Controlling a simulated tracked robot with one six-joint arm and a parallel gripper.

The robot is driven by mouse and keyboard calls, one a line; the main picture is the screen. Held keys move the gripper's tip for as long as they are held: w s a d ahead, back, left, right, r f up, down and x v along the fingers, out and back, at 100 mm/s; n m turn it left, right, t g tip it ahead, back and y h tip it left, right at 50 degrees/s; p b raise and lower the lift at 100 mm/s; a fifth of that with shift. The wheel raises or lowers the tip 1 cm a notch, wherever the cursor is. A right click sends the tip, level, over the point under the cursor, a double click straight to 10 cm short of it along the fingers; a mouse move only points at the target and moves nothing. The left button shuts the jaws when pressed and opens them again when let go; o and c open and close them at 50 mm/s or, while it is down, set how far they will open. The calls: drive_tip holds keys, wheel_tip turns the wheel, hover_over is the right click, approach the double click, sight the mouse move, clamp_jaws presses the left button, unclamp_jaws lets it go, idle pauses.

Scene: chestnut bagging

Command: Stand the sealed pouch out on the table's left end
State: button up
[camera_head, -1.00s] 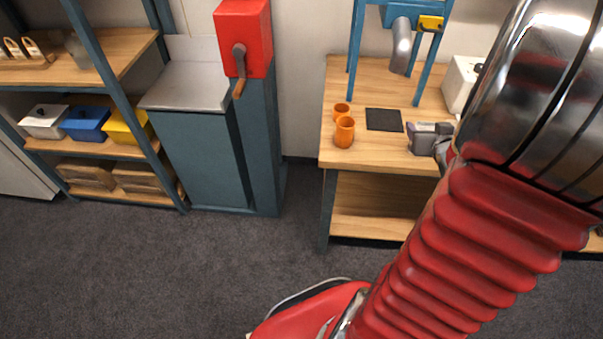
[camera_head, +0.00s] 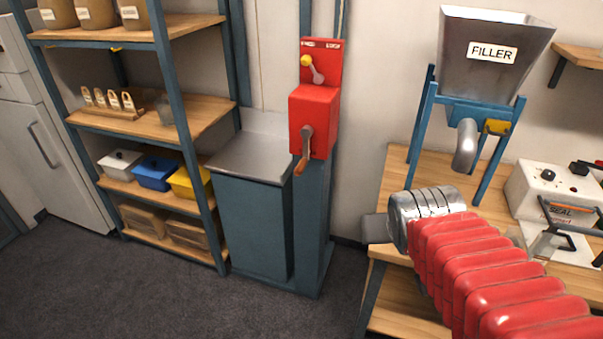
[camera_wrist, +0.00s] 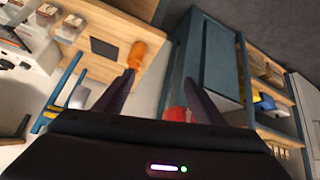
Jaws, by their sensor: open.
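My gripper (camera_wrist: 160,80) is open, its two dark fingers apart with nothing between them in the wrist view. In the head view its grey body (camera_head: 376,228) shows beside the table's left edge. In the wrist view the wooden table (camera_wrist: 118,24) carries two small white-and-brown packets (camera_wrist: 72,25), (camera_wrist: 47,11), which may be pouches; I cannot tell whether either is sealed. They stand apart from my fingers, beyond a dark pad. In the head view my arm covers much of the table (camera_head: 400,295), and no pouch shows there.
An orange cup (camera_wrist: 138,55) and the dark pad (camera_wrist: 104,47) are on the table. The filler (camera_head: 495,52) and white sealer (camera_head: 553,190) stand at the right.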

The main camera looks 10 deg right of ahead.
drive_tip(key=s+a+n+y, duration=0.1)
drive_tip(key=s+a, duration=0.2)
drive_tip(key=a, duration=0.3)
drive_tip(key=s+a+r+n+g+y, duration=0.1)
drive_tip(key=s+a+y, duration=0.1)
drive_tip(key=s+a, duration=0.2)
drive_tip(key=shift+s+a+g, duration=0.25)
drive_tip(key=shift+a+g, duration=0.05)
drive_tip(key=shift+a, duration=0.55)
